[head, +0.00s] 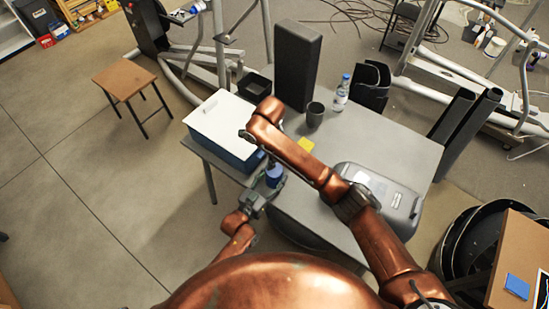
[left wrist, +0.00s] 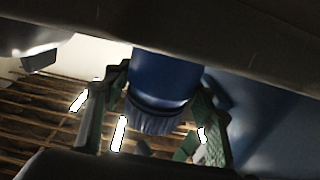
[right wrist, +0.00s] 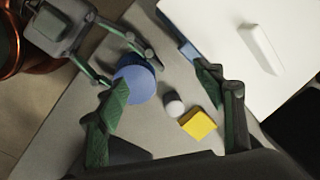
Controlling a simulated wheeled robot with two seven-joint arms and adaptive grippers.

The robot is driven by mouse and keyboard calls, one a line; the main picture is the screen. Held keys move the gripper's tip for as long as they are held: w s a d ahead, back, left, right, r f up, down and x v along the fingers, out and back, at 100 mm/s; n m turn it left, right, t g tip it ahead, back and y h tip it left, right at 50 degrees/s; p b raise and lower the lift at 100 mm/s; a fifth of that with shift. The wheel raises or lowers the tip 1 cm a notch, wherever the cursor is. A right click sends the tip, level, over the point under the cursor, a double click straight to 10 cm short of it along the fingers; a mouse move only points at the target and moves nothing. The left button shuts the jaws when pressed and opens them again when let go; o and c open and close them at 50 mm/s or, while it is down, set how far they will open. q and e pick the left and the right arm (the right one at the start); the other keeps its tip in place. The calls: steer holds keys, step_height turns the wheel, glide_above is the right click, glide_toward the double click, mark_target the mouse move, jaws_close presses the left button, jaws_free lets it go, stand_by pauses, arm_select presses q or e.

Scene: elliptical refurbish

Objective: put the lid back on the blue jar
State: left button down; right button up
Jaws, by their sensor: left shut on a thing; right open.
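The blue jar (head: 274,174) is held near the table's left front edge. My left gripper (head: 262,193) is shut on it; the jar also shows between the fingers in the left wrist view (left wrist: 165,75). A darker ribbed blue band (left wrist: 152,118) lies at one end of it; I cannot tell whether this is the lid or part of the jar. In the right wrist view the jar's round blue top (right wrist: 135,84) faces me. My right gripper (right wrist: 160,76) is open and empty, with the jar's top near its left finger. A separate lid is not clearly visible.
A small whitish round object (right wrist: 173,105) and a yellow block (right wrist: 198,123) lie on the table (head: 345,145). A blue box with a white top (head: 222,128) stands at left, a grey case (head: 385,200) at right. A mug (head: 315,115), bottle (head: 342,93) and dark tower (head: 297,65) stand behind.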

steer(key=n, duration=0.8)
steer(key=r+n, duration=0.1)
steer(key=n, duration=0.8)
steer(key=s+r+n, duration=0.1)
steer(key=n, duration=0.8)
steer(key=shift+d+g, duration=0.1)
steer(key=shift+g, duration=0.2)
steer(key=n, duration=0.4)
steer(key=shift+s+d+n, duration=0.2)
steer(key=shift+d+n, duration=0.1)
steer(key=n, duration=0.4)
steer(key=shift+s+d+h, duration=0.2)
steer(key=shift+d+h, duration=0.1)
steer(key=shift+d, duration=0.05)
steer(key=n, duration=0.3)
steer(key=shift+s+d+n+g, duration=0.2)
steer(key=shift+d+n+g, duration=0.1)
steer(key=shift+d+n, duration=0.1)
steer(key=n, duration=0.2)
steer(key=d+n, duration=0.1)
steer(key=shift+s+f+n, duration=0.1)
steer(key=shift+s+n, duration=0.15)
steer(key=shift+n, duration=0.15)
